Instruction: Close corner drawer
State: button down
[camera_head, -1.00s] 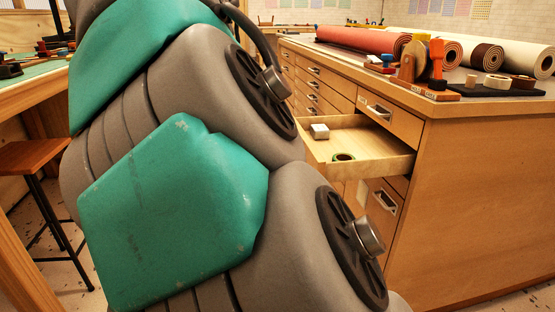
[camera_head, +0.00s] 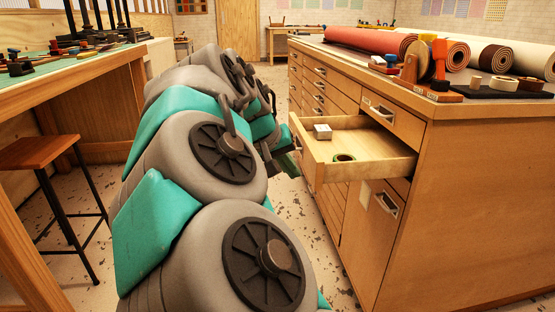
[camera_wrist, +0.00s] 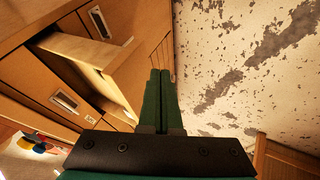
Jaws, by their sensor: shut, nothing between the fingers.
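The corner drawer (camera_head: 398,166) is pulled out from the near corner of the wooden cabinet (camera_head: 480,210). A small white box and a green-rimmed roll of tape lie in it. In the wrist view the open drawer (camera_wrist: 85,50) is at the upper left, its front panel tilted in the picture. My gripper (camera_wrist: 160,75) is shut and empty, its two green fingers side by side, just right of the drawer front in that view. Whether it touches the drawer I cannot tell. In the head view my arm stands left of the drawer and the fingertips are hard to make out.
On the cabinet top lie several large rolls (camera_head: 365,40), a tape dispenser (camera_head: 411,62) and small tools. A wooden stool (camera_head: 40,152) and a workbench (camera_head: 95,75) stand at the left. Speckled floor (camera_head: 325,235) is free between my arm and the cabinet.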

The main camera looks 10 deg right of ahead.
jog(key=shift+d+r, duration=0.1)
jog(key=shift+d, duration=1.25)
jog(key=shift+d, duration=0.1)
